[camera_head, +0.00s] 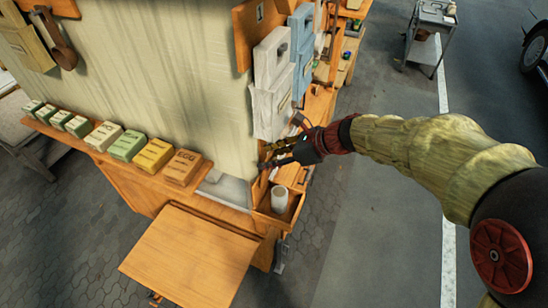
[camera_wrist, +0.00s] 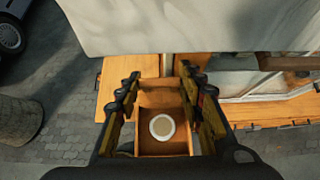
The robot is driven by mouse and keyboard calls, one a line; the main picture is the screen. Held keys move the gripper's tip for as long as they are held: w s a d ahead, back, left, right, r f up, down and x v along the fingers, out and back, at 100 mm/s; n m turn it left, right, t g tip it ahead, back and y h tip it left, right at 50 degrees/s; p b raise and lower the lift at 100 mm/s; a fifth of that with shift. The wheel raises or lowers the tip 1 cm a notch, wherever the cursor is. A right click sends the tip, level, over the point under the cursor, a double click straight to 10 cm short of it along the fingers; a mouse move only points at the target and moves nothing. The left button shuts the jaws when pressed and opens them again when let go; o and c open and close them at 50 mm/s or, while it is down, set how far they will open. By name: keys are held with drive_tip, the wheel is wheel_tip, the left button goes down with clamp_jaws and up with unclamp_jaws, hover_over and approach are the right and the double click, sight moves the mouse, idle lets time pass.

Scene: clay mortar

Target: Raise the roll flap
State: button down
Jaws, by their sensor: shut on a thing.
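The roll flap (camera_head: 160,75) is a pale cloth sheet hanging down over the stall's front in the head view. Its lower edge is just behind the row of labelled boxes. In the wrist view the flap (camera_wrist: 200,25) fills the upper part. My gripper (camera_head: 268,163) is at the flap's lower right corner. In the wrist view the two fingers of my gripper (camera_wrist: 158,75) stand apart, their tips close to the flap's lower edge. It is shut on the flap, though the exact contact is hard to see.
Several labelled boxes (camera_head: 127,145) line a wooden ledge below the flap. A wooden tray (camera_head: 260,218) with a white cup (camera_head: 279,198) sits below my gripper. A fold-out wooden board (camera_head: 190,258) is in front. Grey-white containers (camera_head: 270,110) hang right of the flap. A cart (camera_head: 430,30) stands far right.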

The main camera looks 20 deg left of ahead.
drive_tip(key=shift+a, duration=0.1)
drive_tip(key=c, duration=1.1)
unclamp_jaws()
drive_tip(key=shift+c, duration=0.2)
drive_tip(key=shift+f, duration=0.1)
drive_tip(key=v, duration=1.2)
